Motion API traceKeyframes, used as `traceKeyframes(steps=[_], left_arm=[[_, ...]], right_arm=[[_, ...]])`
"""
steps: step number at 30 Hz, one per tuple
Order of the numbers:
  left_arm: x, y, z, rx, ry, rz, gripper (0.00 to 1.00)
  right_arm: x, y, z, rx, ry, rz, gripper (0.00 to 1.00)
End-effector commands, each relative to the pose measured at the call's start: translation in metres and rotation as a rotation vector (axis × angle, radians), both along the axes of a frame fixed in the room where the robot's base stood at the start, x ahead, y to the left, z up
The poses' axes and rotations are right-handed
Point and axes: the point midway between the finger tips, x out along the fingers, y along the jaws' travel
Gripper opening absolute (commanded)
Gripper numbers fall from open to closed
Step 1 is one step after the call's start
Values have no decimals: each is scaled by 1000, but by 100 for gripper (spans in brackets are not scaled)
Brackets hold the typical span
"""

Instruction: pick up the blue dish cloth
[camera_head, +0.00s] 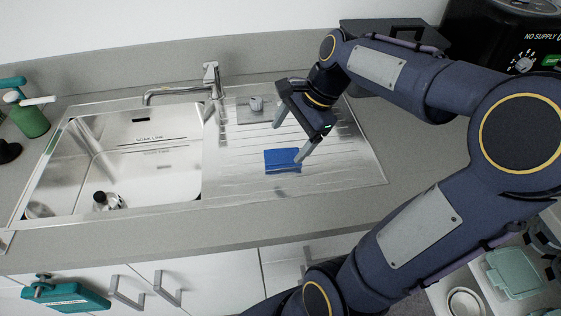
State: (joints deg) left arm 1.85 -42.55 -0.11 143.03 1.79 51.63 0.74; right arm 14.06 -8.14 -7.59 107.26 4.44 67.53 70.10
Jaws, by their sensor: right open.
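The blue dish cloth (281,161) lies flat on the ribbed steel drainboard (235,180), right of the sink basin. My right gripper (289,138) is open above the drainboard. One finger points down at the cloth's right edge, and the other is further back, near the small grey item. I cannot tell whether the near finger touches the cloth. Nothing is between the fingers. My left gripper is not in view.
The sink basin (60,190) holds a small dark and silver item (107,201). A faucet (213,80) stands behind it. A small grey cup-like item (256,103) sits at the drainboard's back. A green spray bottle (30,119) stands at left. A black appliance (500,40) stands at back right.

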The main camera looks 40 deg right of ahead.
Motion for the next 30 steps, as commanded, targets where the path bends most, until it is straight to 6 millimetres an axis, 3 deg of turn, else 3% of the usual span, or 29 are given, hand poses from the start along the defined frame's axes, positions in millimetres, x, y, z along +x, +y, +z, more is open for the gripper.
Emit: traceKeyframes(steps=[1, 3, 8, 17, 24, 30], left_arm=[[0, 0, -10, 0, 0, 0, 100], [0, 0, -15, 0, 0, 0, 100], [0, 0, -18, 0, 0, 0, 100], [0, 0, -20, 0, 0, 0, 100], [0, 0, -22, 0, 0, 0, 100], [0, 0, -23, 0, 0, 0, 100]], right_arm=[[9, -12, -14, 26, 56, -95, 80], [18, -25, -22, 56, 120, -213, 80], [27, -38, -30, 87, 194, -351, 80], [33, -30, -58, 91, 203, -365, 80], [39, -21, -92, 91, 203, -364, 80], [42, -17, -102, 91, 199, -364, 80]])
